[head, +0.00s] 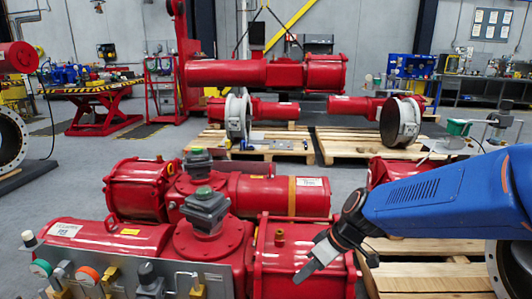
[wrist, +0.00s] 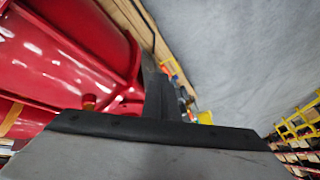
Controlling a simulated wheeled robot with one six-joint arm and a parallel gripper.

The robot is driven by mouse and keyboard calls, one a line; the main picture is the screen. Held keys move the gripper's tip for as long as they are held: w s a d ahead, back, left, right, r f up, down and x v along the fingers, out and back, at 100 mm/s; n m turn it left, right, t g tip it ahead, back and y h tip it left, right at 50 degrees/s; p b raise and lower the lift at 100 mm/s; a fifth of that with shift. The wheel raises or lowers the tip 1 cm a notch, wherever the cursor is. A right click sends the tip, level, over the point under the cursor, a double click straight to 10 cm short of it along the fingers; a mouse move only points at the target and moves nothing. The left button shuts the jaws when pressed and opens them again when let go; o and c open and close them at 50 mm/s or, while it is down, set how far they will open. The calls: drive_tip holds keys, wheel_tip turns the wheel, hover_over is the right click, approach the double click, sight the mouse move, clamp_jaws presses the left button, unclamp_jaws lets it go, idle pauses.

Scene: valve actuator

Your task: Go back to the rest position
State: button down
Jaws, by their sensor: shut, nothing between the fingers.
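My blue arm (head: 440,200) reaches in from the right in the head view. My gripper (head: 312,265) is at its lower left end, pointing down and left, in front of the right end of a red valve actuator (head: 290,240). In the wrist view, the fingers (wrist: 162,92) are together with nothing between them. The red actuator's cylinder (wrist: 75,40) fills the upper left there. I cannot tell how much gap is between the gripper and the red body.
A metal panel with gauges and fittings (head: 120,280) stands at the front left. A second red actuator (head: 240,195) lies behind the near one. Wooden pallets (head: 350,145) stand further back. Grey floor (head: 60,180) is clear at the left.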

drive_tip(key=s+d+r+m+t+h, duration=0.1)
drive_tip(key=s+d+r+m+h, duration=0.2)
drive_tip(key=s+d, duration=0.4)
drive_tip(key=s+d+r+m+t+h, duration=0.2)
drive_tip(key=s+d+r+m, duration=0.2)
drive_tip(key=d, duration=0.8)
drive_tip(key=s+m, duration=0.2)
drive_tip(key=s, duration=0.1)
drive_tip(key=shift+s+r+t+h, duration=0.25)
drive_tip(key=shift+r+t+h, duration=0.05)
drive_tip(key=shift+h, duration=0.1)
